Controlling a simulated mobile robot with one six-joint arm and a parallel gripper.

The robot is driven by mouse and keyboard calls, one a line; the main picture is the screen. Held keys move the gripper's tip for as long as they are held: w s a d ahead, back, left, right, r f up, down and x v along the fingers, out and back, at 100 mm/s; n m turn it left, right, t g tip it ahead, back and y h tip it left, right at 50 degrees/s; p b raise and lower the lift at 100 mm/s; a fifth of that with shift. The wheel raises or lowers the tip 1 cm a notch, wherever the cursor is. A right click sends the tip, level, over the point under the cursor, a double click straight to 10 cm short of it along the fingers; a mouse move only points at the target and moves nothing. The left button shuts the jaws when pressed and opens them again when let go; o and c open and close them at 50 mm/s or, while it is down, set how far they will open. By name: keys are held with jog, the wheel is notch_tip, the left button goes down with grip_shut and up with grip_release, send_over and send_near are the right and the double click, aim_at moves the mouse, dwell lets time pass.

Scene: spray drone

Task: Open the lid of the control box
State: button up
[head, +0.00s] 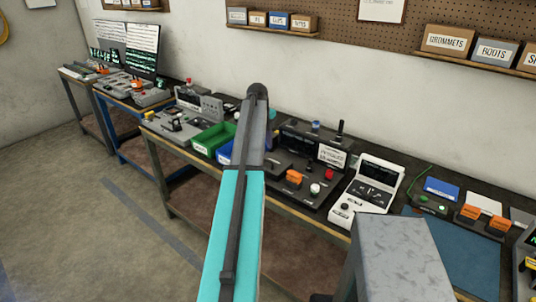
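No box with a clear control-box label shows, and I cannot tell which unit is the control box. A white console (372,189) with a dark upper panel stands on the workbench right of centre. A dark control unit (312,190) with orange, white and red knobs stands to its left, with a small white sign on it. A grey unit (197,103) with a red button on top stands farther left. I cannot make out a lid on any of them. My arm rises through the middle of the view and hides part of the bench. My gripper is not in view.
A green bin (213,139) and a blue bin (225,153) sit near my arm. A blue mat (470,262) lies at the bench's right. A grey metal block (397,258) stands in the right foreground. Shelves of labelled boxes (447,41) hang above. Floor at left is open.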

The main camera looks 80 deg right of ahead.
aim_at(268, 161)
jog(key=shift+s+d+f+p, duration=0.15)
jog(key=shift+f+p, duration=0.15)
jog(key=shift+f, duration=0.7)
jog(key=shift+s+d+f+p, duration=0.1)
jog(key=shift+d+f+p, duration=0.15)
jog(key=shift+f, duration=0.7)
jog(key=shift+s+d+f+p, duration=0.1)
jog(key=shift+f+p, duration=0.25)
jog(key=shift+f, duration=0.65)
jog(key=shift+c, duration=0.4)
grip_shut()
jog(key=shift+d+r, duration=0.1)
jog(key=shift+d, duration=0.05)
jog(key=shift+w, duration=0.15)
